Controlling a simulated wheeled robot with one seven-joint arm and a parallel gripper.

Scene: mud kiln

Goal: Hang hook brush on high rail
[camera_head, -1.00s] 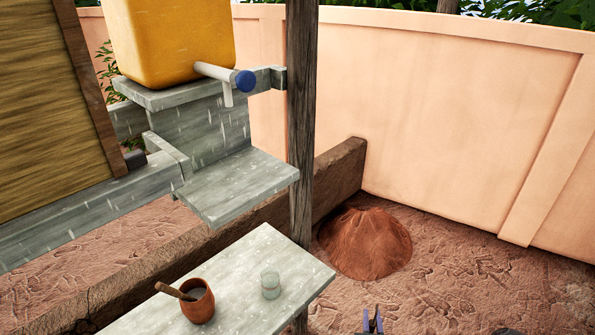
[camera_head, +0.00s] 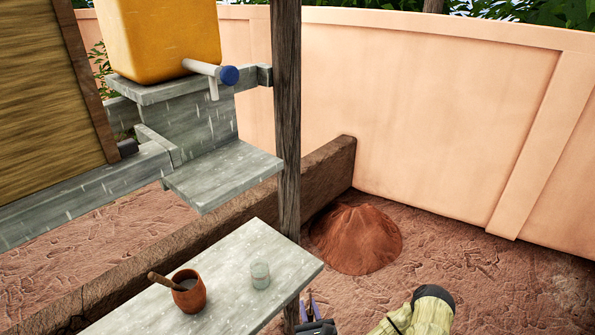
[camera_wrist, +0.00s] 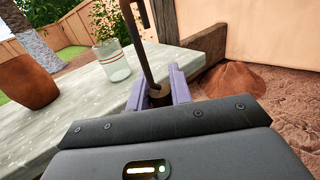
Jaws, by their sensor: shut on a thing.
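My gripper (camera_wrist: 157,92) is shut on a thin brown rod (camera_wrist: 146,52), whose dark top end bends over like a hook; I take this for the hook brush. The rod stands slightly tilted between the purple fingers. In the head view my gripper (camera_head: 308,309) is low, at the right edge of the grey table and left of the mud heap's base line. I cannot make out a high rail in either view.
A grey table (camera_head: 225,290) bears a clay pot (camera_head: 190,296) with a stick and a glass (camera_head: 260,275). A wooden post (camera_head: 287,120) rises behind it. A yellow container (camera_head: 160,40) with a tap stands on a stepped shelf (camera_head: 220,175). A mud heap (camera_head: 357,240) lies before the wall.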

